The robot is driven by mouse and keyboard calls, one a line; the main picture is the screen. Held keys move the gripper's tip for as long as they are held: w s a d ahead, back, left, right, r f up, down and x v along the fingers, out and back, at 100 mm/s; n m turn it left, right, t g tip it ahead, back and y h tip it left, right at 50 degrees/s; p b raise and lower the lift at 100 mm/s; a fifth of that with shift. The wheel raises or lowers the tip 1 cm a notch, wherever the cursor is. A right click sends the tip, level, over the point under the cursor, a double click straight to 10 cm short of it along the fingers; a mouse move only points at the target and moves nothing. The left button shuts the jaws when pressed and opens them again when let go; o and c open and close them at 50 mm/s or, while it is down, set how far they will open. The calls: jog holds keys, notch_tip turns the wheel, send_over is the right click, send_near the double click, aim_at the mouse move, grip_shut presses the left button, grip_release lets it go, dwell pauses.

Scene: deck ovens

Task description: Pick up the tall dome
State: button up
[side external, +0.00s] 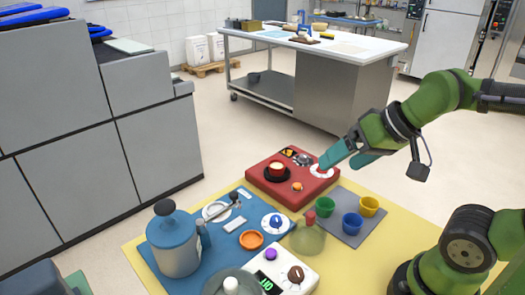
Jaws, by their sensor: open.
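My gripper (341,163), with teal fingers, is open and empty above the back right part of the red board. A clear, greenish dome with a red knob (308,240) stands on the yellow mat between the blue mat and the grey mat. A wider, clear dome with a white knob (231,284) is cut off at the bottom edge. A tall blue-grey vessel with a dark round knob (174,248) stands on the blue mat. I cannot tell for sure which of these is the tall dome. My gripper is apart from all three.
The red board (263,187) holds a dark saucer with a red cup (277,170) and small items. Green (325,206), blue (352,223) and yellow (369,206) cups stand on the grey mat. A white device (290,262) is at front. Grey cabinets (160,150) stand left.

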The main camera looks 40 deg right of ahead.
jog(key=shift+o, duration=0.2)
jog(key=n+g+h, duration=0.2)
jog(key=n+g, duration=0.5)
jog(key=n, duration=0.6)
send_over(311, 214)
notch_tip(311, 214, down, 3)
jog(key=f, duration=1)
jog(key=shift+s+a+f, duration=0.15)
jog(key=shift+a+f, duration=0.05)
jog(key=shift+f, duration=0.1)
jog(key=f, duration=0.5)
jog(key=shift+d+f, duration=0.1)
jog(key=shift+d, duration=0.15)
